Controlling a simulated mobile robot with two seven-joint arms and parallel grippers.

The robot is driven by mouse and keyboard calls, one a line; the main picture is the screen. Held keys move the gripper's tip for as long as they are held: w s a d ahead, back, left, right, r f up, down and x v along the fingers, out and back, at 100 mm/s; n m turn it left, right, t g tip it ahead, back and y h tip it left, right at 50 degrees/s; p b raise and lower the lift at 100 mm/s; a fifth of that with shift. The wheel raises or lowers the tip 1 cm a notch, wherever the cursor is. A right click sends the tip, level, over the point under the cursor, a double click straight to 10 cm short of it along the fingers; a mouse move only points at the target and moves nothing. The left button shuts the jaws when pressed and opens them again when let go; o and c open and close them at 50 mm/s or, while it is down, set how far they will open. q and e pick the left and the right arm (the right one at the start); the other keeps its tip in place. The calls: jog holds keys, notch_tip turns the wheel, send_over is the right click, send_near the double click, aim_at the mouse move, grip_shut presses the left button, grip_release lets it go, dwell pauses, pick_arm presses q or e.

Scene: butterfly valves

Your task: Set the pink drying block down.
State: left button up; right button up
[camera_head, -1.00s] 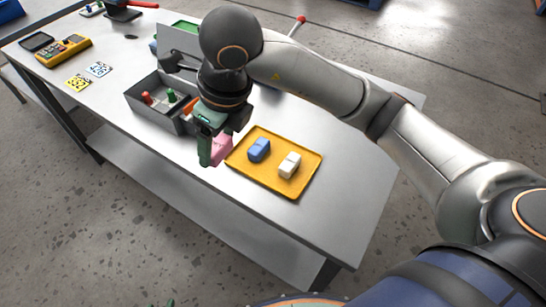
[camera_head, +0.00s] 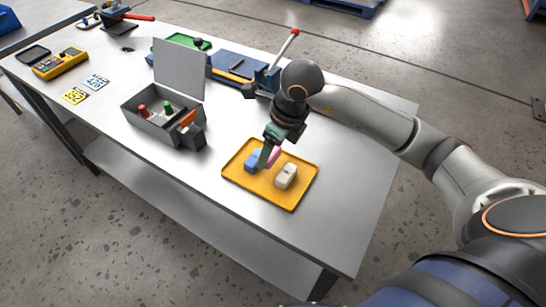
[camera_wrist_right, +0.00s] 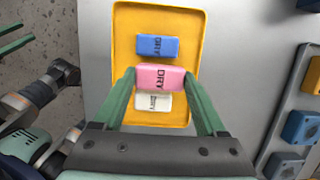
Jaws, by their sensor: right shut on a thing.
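My right gripper (camera_head: 268,158) is shut on the pink drying block (camera_head: 274,156). The right wrist view shows the pink block (camera_wrist_right: 160,77), marked DRY, between two green fingers. It is over the yellow tray (camera_head: 250,188), between the blue block (camera_head: 252,160) and the white block (camera_head: 286,176). The pink block partly covers the white block (camera_wrist_right: 152,102) in the wrist view. I cannot tell whether it touches the tray. My left gripper (camera_wrist_right: 16,38) shows at the left edge of the wrist view, its green fingers apart and partly cut off.
A grey box (camera_head: 150,122) with its lid up holds small red and green items, left of the tray. A blue vise-like tool with a red-tipped lever (camera_head: 288,50) stands behind. The table right of the tray (camera_head: 350,190) is clear.

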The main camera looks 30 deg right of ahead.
aim_at(276, 153)
jog(key=shift+d+f, duration=0.2)
jog(key=shift+f, duration=1.55)
jog(key=shift+f, duration=0.1)
jog(key=o, duration=1.3)
jog(key=v, duration=1.2)
jog(key=shift+w+p, duration=0.1)
jog(key=shift+p, duration=0.25)
